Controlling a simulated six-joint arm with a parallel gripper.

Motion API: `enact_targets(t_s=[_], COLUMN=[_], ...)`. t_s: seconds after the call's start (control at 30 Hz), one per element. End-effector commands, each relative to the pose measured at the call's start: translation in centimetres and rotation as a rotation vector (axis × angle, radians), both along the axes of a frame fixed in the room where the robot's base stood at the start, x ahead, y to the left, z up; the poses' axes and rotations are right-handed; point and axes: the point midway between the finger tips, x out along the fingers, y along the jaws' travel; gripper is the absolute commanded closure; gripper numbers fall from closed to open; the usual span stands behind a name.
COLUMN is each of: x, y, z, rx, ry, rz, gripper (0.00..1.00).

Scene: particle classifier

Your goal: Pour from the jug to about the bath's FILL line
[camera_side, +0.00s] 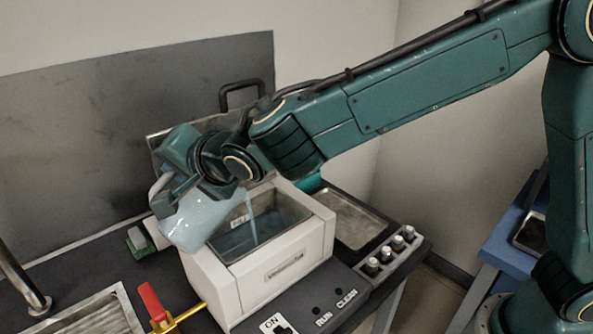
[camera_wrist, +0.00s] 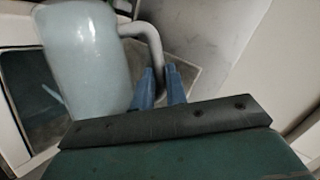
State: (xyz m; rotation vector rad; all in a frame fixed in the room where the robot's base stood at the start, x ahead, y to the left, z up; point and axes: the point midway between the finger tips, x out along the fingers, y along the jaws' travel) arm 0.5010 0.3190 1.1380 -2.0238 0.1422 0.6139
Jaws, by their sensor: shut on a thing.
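The jug (camera_side: 203,217) is pale, translucent blue-grey and tilted over the left side of the bath, with its mouth toward the right. A thin stream (camera_side: 251,218) runs from it down into the bath. The bath (camera_side: 284,274) is a white box with an open top and liquid (camera_side: 247,236) inside. A FILL label (camera_side: 239,221) shows on its inner wall, partly hidden; I cannot tell how the level compares with its line. My gripper (camera_side: 172,192) is shut on the jug's handle. In the wrist view the gripper's blue fingers (camera_wrist: 161,88) are at the handle (camera_wrist: 148,42) of the jug (camera_wrist: 88,62).
A raised lid with a black handle (camera_side: 241,91) stands behind the bath. Several small vials (camera_side: 391,249) sit in a rack at right, beside a metal tray (camera_side: 345,217). A red-handled valve (camera_side: 152,302) and ON switch (camera_side: 275,325) are in front. A sink (camera_side: 92,316) is at left.

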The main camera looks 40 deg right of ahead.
Motion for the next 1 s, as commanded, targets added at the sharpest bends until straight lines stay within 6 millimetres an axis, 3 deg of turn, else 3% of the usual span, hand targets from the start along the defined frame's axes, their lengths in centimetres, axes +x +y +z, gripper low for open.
enact_targets(t_s=[1.0], x=[0.06], y=[-0.52], z=[0.18], rx=[0.069], ry=[0.0], rz=[-0.003], gripper=[1.0])
